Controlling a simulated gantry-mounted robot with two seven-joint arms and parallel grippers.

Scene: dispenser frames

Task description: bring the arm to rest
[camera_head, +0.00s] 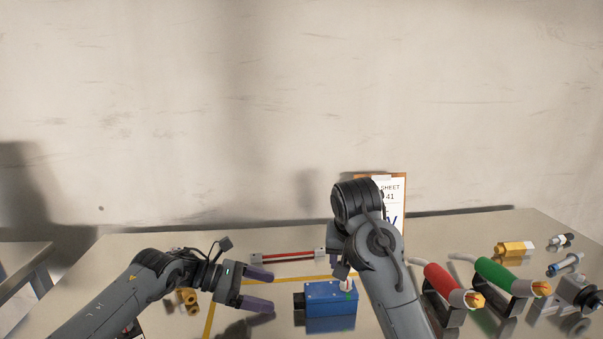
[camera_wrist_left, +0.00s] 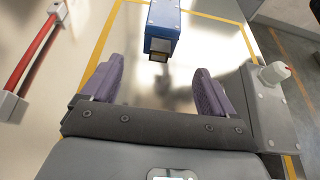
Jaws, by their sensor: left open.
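My left gripper (camera_head: 272,290) reaches in from the left, low over the table, with its two purple fingers apart and nothing between them. In the left wrist view the same gripper (camera_wrist_left: 160,80) shows a clear gap between the fingers. A blue box (camera_head: 331,294) with a dark end lies on the table to the right of the fingertips, apart from them. The blue box also shows ahead of the fingers in the left wrist view (camera_wrist_left: 164,20). My right arm stands bent over the box's right side; its gripper is mostly hidden behind the arm, so its jaws cannot be judged.
A red rod fixture (camera_head: 289,256) lies behind the left gripper. Brass parts (camera_head: 187,298) lie by my left arm. Red (camera_head: 444,284) and green (camera_head: 506,276) handled tools stand at the right. A sheet board (camera_head: 396,192) stands at the back. Yellow tape marks the table.

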